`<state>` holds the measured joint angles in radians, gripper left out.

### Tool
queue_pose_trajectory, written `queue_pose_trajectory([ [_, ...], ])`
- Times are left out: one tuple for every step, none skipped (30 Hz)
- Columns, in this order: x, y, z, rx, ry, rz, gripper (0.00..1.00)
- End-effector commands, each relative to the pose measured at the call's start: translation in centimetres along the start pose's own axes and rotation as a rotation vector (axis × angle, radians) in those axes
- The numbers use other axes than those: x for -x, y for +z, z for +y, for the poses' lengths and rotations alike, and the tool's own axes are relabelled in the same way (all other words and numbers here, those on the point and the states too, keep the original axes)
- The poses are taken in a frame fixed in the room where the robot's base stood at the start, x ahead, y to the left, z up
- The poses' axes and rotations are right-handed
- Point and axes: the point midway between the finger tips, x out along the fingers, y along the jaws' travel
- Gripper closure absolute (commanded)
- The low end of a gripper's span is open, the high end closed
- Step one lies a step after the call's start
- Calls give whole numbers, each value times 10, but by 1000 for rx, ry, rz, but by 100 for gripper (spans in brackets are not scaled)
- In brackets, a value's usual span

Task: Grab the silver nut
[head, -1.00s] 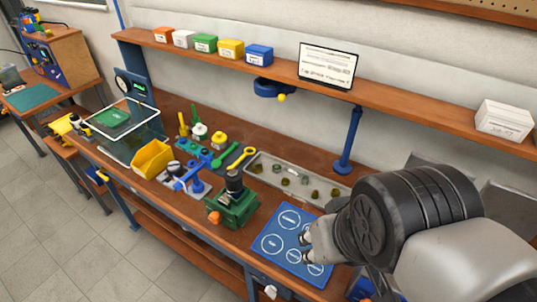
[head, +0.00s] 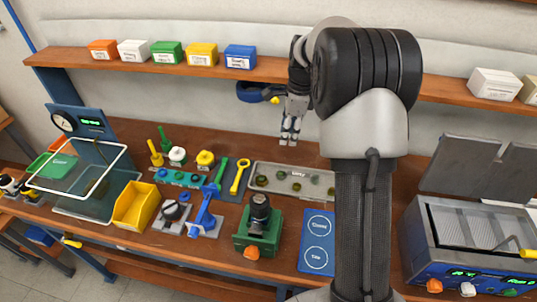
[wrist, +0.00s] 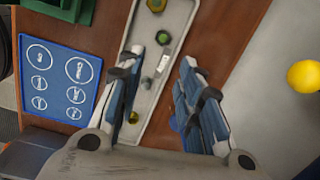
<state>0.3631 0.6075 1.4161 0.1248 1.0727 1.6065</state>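A shallow grey tray (head: 258,166) on the bench holds several small nuts or fittings in dark, green, yellow and silver tones. In the wrist view the tray (wrist: 184,12) runs between my fingers. A small silver-grey nut (wrist: 163,65) lies in it, beside a round green-topped part (wrist: 163,38) and a dark part (wrist: 147,83). In the head view the parts are too small to tell the silver one. My gripper (head: 290,141) hangs above the tray's back edge. In the wrist view my gripper (wrist: 161,58) is open, with nothing held between its fingers.
A blue mat with printed circles (head: 316,228) lies in front of the tray. The shelf (head: 270,70) runs behind my gripper. A grey machine (head: 470,240) stands right.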

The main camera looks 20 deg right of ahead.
Motion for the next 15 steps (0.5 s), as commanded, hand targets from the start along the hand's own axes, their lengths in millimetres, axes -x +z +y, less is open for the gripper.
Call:
queue_pose_trajectory([
  [-12, -5, -7, -51, 11, -2, 67],
  [-15, -7, -10, -75, 14, -3, 67],
  [-20, -10, -13, -102, 18, -4, 67],
  [-23, -11, -14, -117, 19, -4, 67],
  [-27, -12, -15, -129, 21, -5, 67],
  [-32, -12, -16, -138, 23, -5, 67],
  [-36, -12, -16, -142, 24, -5, 67],
  [-41, -13, -16, -144, 24, -5, 67],
  [-49, -13, -16, -144, 25, -5, 67],
  [-55, -13, -15, -144, 26, -5, 67],
  [-62, -12, -15, -143, 26, -5, 67],
  [-71, -12, -15, -143, 25, -5, 67],
  [-78, -12, -14, -142, 26, -5, 67],
  [-85, -12, -14, -142, 26, -5, 67],
  [-94, -12, -14, -141, 26, -4, 67],
])
